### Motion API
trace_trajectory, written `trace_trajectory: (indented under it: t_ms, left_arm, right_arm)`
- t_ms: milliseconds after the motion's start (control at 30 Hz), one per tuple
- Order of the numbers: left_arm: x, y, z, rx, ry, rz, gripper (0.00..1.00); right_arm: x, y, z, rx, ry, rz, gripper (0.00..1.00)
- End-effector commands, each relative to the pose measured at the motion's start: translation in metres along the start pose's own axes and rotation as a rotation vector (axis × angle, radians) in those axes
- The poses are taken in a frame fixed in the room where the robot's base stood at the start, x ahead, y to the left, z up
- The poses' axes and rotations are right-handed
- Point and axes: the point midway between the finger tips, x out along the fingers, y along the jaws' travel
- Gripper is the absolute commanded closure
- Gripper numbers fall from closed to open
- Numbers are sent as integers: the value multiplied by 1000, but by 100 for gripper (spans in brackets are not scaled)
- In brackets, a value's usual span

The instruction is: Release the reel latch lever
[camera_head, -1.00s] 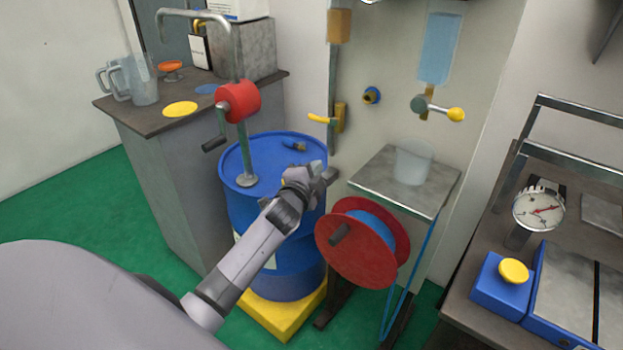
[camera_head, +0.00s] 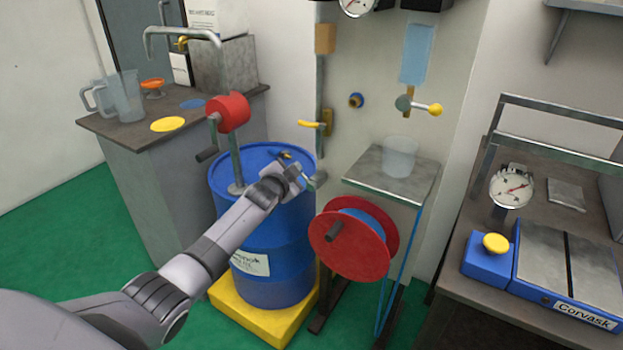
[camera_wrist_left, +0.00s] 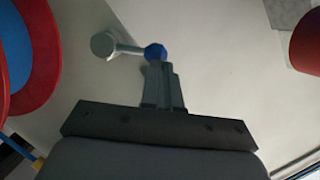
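The reel latch lever shows in the left wrist view as a short grey arm (camera_wrist_left: 128,49) from a round grey pivot to a blue knob (camera_wrist_left: 155,52). The red reel (camera_head: 352,243) with blue line stands right of the drum; its rim shows at left in the wrist view (camera_wrist_left: 38,75). My left gripper (camera_head: 298,180) is in front of the panel, above and left of the reel; part of the round grey pivot (camera_head: 319,178) shows beside it. In the wrist view its fingers (camera_wrist_left: 161,70) reach the knob; whether they grip it is unclear. My right gripper is out of view.
A blue drum (camera_head: 265,275) on a yellow base (camera_head: 255,318) stands under my left arm, with a red hand pump (camera_head: 228,112) on it. A metal shelf (camera_head: 375,178) holds a clear beaker (camera_head: 400,157). A bench with a gauge (camera_head: 511,187) is at right.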

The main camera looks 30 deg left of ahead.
Motion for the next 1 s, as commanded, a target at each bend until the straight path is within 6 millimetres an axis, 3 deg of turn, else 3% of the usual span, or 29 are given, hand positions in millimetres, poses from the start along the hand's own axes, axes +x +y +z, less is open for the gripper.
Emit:
trace_trajectory:
  t_ms: [733, 1000]
  left_arm:
    - [2, -6, -2, 1, 9, -8, 100]
    - [-3, -17, -13, 2, 7, -6, 100]
  right_arm:
    - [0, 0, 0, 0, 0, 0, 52]
    - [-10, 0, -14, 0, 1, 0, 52]
